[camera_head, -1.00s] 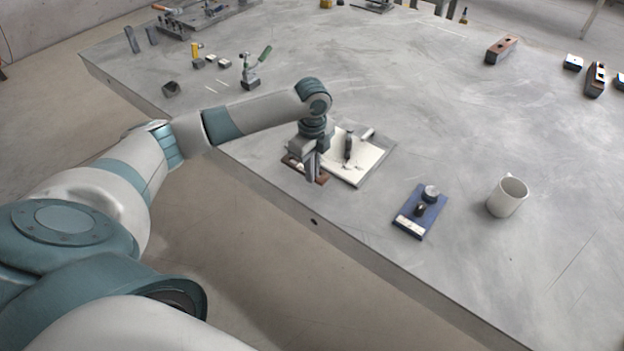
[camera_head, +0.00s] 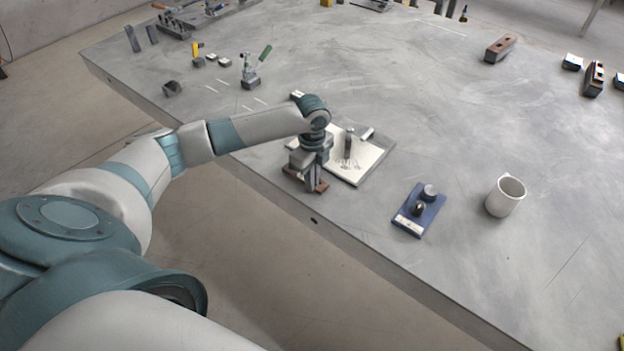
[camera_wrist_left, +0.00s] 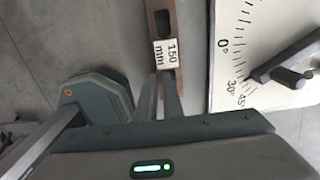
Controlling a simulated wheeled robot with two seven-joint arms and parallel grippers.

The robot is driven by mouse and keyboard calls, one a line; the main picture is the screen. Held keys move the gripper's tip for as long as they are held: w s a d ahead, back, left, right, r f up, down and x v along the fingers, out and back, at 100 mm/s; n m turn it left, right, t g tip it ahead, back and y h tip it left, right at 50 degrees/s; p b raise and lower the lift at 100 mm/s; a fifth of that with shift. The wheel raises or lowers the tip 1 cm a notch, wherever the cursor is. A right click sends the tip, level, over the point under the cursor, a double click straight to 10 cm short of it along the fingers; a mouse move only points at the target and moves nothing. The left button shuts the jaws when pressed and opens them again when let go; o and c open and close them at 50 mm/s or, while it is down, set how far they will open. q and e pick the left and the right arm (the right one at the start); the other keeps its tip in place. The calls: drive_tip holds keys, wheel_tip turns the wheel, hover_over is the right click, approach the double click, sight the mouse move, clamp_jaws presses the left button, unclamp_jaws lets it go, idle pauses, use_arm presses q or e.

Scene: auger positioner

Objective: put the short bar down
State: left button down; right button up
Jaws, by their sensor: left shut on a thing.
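The short bar (camera_wrist_left: 163,25) is brown with dark slots and a label reading 150 mm. In the left wrist view it runs up and down beside the white dial plate. In the head view the end of the bar (camera_head: 322,187) shows under my left gripper (camera_head: 313,186), near the table's front edge. My left gripper, with its fingers also in the left wrist view (camera_wrist_left: 160,92), points down and is shut on the bar near the label. The fingers hide part of the bar. I cannot tell whether the bar touches the table. My right gripper is not in view.
The white dial plate (camera_head: 371,160) with its dark pointer lies just right of the bar. A blue fixture (camera_head: 418,212) and a white mug (camera_head: 505,197) stand further right. A green-handled clamp (camera_head: 251,78) is behind my arm. Another brown bar (camera_head: 501,49) lies far back.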

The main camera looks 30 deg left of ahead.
use_arm(q)
drive_tip(key=c, duration=1.9)
unclamp_jaws()
wheel_tip(320, 180, up, 12)
drive_tip(key=b, duration=0.2)
